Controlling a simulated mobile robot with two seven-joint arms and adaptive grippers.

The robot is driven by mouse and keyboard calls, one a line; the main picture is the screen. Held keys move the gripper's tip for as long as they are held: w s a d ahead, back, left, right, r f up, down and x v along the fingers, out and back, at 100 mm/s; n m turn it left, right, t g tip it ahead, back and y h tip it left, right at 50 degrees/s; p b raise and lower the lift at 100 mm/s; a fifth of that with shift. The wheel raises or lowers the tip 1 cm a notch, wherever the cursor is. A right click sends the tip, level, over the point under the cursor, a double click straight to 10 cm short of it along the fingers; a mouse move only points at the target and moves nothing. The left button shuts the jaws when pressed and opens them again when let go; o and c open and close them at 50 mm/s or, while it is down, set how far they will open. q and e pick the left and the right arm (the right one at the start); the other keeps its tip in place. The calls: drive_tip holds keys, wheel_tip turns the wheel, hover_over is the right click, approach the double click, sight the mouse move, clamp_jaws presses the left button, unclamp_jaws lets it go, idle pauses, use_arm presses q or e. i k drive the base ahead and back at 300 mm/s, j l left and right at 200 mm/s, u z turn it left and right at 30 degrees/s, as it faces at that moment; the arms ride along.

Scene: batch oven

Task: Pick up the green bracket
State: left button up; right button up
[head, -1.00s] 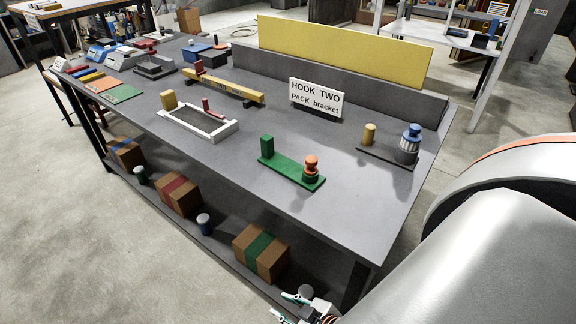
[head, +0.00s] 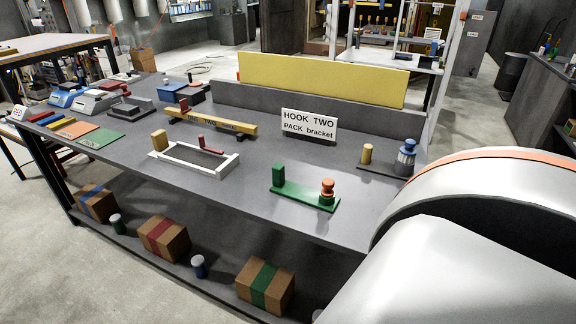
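The green bracket (head: 302,195) lies on the grey workbench (head: 250,205), near its front edge and right of the middle. It is a flat green plate with an upright green block at its left end and an orange knob on a green base at its right end. Nothing is touching it. A large white and orange part of my own arm fills the lower right corner. Neither of my grippers shows in the head view.
A white frame (head: 228,167) with a dark inside lies left of the bracket. A sign (head: 309,124) reading "HOOK TWO PACK bracket" stands behind it. A blue-topped grey piece (head: 405,160) stands on a dark plate to the right.

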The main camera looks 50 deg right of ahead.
sight(304, 194)
drive_tip(key=j+z, duration=0.15)
drive_tip(key=z, duration=0.2)
drive_tip(key=i+j+z, duration=0.1)
drive_tip(key=z, duration=0.25)
drive_tip(key=j+z, duration=0.2)
drive_tip(key=z, duration=0.15)
